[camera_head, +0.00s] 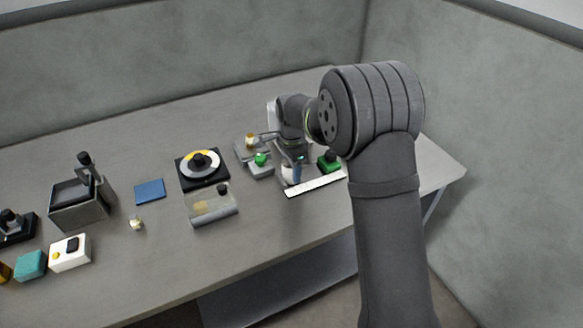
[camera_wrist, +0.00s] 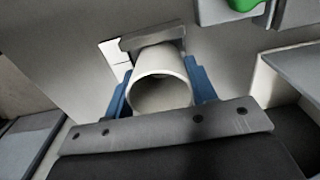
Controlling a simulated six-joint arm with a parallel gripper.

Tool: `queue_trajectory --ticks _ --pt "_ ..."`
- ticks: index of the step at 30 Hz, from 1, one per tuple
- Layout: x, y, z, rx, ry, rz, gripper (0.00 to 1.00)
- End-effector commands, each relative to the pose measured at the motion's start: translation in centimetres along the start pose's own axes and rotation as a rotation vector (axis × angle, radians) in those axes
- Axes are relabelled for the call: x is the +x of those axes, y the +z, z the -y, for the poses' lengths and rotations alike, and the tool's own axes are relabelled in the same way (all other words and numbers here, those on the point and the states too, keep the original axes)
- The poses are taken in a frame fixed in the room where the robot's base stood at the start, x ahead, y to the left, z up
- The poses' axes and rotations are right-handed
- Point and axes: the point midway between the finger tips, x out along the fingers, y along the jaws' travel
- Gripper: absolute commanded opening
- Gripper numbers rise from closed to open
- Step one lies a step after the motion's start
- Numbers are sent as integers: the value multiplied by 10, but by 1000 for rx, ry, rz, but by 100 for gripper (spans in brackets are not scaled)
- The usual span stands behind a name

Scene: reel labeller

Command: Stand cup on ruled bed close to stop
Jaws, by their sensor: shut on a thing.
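A white hollow cup (camera_wrist: 160,88) sits between the blue fingers of my gripper (camera_wrist: 161,78) in the wrist view, its open mouth facing the camera. My gripper is shut on it. In the head view, the gripper (camera_head: 294,170) is low over the right part of the table, with the cup (camera_head: 287,178) partly hidden. The white ruled bed (camera_head: 316,184) lies just in front of it. In the wrist view, part of the bed (camera_wrist: 114,52) shows beside a grey bar (camera_wrist: 153,37), which may be the stop. Whether the cup's base touches the bed is hidden.
A green block with a black knob (camera_head: 329,162) stands right of the gripper. A grey block with a green button (camera_head: 261,165) is left. A clear box (camera_head: 211,207), black dial unit (camera_head: 202,169) and blue pad (camera_head: 150,192) lie farther left. The table's front middle is clear.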

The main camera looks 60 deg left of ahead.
Motion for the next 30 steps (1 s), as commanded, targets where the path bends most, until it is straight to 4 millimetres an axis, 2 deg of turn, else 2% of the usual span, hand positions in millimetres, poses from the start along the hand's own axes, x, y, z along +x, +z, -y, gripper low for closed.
queue_trajectory --ticks 6,7,10,20,25,30 --pt "3 0 0 0 1 0 29" --pt "3 0 0 0 0 0 55" --pt "3 0 0 0 0 0 73" --pt "0 0 0 0 -1 0 73" --pt "-23 0 1 0 -3 -1 73" --pt "-61 0 1 0 -5 -1 73"
